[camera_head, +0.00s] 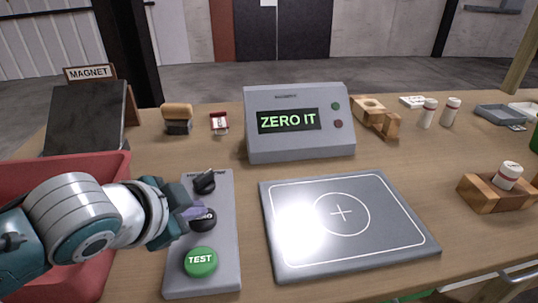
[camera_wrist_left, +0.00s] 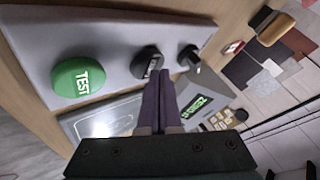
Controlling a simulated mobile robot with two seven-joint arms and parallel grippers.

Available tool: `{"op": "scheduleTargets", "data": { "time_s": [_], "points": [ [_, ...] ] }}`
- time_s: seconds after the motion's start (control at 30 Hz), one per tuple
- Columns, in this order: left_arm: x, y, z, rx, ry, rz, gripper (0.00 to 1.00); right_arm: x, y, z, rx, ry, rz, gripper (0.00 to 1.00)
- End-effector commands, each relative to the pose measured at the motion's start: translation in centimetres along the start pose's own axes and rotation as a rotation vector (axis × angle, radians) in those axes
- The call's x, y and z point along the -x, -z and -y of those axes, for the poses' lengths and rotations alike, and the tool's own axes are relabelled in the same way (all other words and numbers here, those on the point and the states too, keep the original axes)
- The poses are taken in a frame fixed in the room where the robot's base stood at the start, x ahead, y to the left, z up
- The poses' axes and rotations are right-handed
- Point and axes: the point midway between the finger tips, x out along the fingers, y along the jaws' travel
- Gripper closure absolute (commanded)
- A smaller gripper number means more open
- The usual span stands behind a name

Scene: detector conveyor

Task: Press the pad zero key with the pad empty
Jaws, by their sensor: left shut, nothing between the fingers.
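The pad (camera_head: 390,215) is a flat grey plate with a white outline, circle and cross; nothing lies on it. Left of it is a grey key panel (camera_head: 222,262) with a green TEST key (camera_head: 200,262), a black zero key (camera_head: 205,224) with its label partly covered, and a black knob (camera_head: 205,183). My left gripper (camera_head: 197,211) is shut and empty, its purple fingertips at the zero key. In the left wrist view the fingers (camera_wrist_left: 160,82) point at the black key (camera_wrist_left: 145,62); I cannot tell whether they touch it. The display box (camera_head: 300,145) reads "ZERO IT".
A red bin (camera_head: 80,170) stands at the left under my arm, with a dark MAGNET plate (camera_head: 85,118) behind it. A wooden block (camera_head: 490,194) holding a small white jar (camera_head: 509,173) is at the right. A stamp (camera_head: 177,118) and small weights stand at the back.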

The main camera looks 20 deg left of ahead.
Motion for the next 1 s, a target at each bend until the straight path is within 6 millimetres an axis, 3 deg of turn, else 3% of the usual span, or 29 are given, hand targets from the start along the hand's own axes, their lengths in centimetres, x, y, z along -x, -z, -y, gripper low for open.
{"op": "scheduleTargets", "data": {
  "time_s": [0.7, 1.0],
  "points": [
    [-0.4, -0.3, -0.3, 0.0, -0.001, 0.001, 1.0, -0.2, -0.1, 0.0, 0.0, 0.0, 0.0, 0.5],
    [0.5, 0.3, 0.3, 0.0, -0.001, 0.001, 1.0, 1.1, 0.3, 0.0, -0.001, 0.001, 0.0, 0.5]
  ]
}}
